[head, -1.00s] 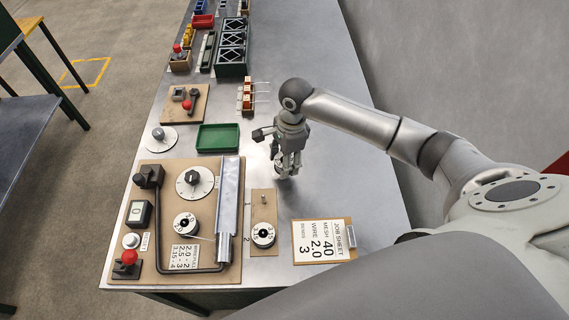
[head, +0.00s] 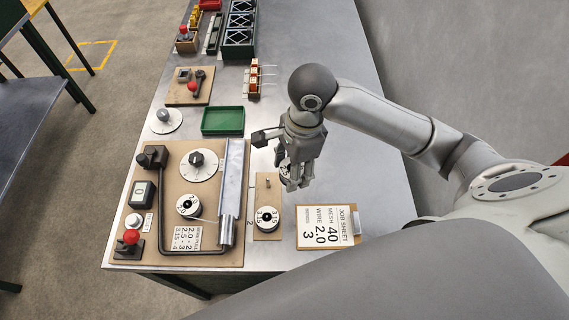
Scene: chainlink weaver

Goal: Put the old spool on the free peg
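My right gripper (head: 296,180) hangs fingers-down over the bench, behind and right of the spool board (head: 267,200). A small white-and-dark spool (head: 285,172) shows between its fingers, mostly hidden by them; the gripper looks shut on it. The spool board has one bare upright peg (head: 267,182) at its far end. Another white spool (head: 266,218), with dark marks, sits at its near end. A further white spool (head: 188,205) sits on the brown machine panel (head: 205,255). My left gripper is not in view.
A job sheet clipboard (head: 326,226) lies right of the spool board. A silver bar (head: 232,190) stands along the machine panel's right side. A green tray (head: 223,121) lies beyond the panel. The bench right of the gripper is clear.

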